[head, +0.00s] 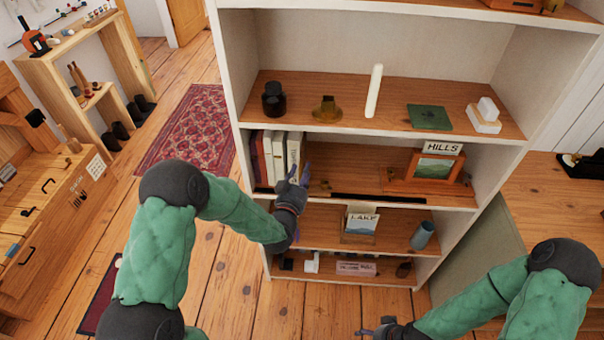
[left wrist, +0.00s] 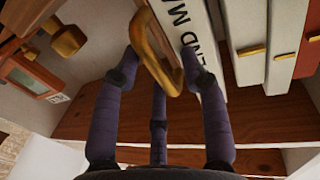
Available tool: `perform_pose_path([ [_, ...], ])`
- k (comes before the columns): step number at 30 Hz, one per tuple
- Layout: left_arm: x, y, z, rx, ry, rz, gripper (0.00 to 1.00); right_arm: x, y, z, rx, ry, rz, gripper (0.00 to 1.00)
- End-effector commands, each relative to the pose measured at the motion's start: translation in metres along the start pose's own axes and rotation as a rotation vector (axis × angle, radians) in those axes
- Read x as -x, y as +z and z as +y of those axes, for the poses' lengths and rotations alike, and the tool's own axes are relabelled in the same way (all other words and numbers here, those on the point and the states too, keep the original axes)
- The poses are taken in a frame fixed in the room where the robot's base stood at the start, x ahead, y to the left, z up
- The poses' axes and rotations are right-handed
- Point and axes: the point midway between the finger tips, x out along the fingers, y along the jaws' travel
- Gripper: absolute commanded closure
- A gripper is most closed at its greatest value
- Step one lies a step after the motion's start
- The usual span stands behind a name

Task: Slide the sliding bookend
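A tan loop-shaped piece (left wrist: 172,72), apparently the sliding bookend's handle, stands beside a white book (left wrist: 208,45) with dark lettering in the left wrist view. My left gripper (left wrist: 160,58) is open, with a finger on each side of the loop; I cannot tell whether they touch it. In the head view my left gripper (head: 293,180) is at the right end of the book row (head: 275,155) on the middle shelf, and its hand hides most of the bookend. My right gripper (head: 368,331) is low at the bottom edge, partly cut off, away from the shelf.
Right of the books lie a small brass piece (head: 325,186), a dark strip along the shelf front (head: 378,197) and a framed hills picture (head: 436,167). The shelf above (head: 350,118) holds a dark jar, a white candle and small items. The bookcase's left side panel is close to my left arm.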

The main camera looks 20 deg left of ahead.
Motion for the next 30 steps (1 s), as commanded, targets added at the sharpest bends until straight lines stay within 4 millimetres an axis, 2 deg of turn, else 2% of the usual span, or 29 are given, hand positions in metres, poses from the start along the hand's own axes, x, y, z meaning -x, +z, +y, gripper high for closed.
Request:
perform_pose_path([
  [8,0.008,0.000,0.000,0.000,0.000,-0.001,0.57,0.000,0.000,0.000,0.000,0.000,0.000,0.26],
  [11,0.022,0.000,0.000,0.000,0.000,-0.001,0.57,0.000,0.000,0.000,0.000,0.000,0.000,0.26],
  [21,0.088,0.000,-0.001,0.000,-0.001,-0.001,0.57,0.000,0.000,0.000,0.000,0.000,0.000,0.26],
  [25,0.106,0.000,0.000,0.000,0.000,-0.001,0.57,0.000,0.000,0.000,0.000,0.000,0.000,0.26],
  [30,0.118,0.000,0.000,0.000,-0.001,0.000,0.57,0.000,0.000,0.000,0.000,0.000,0.000,0.26],
])
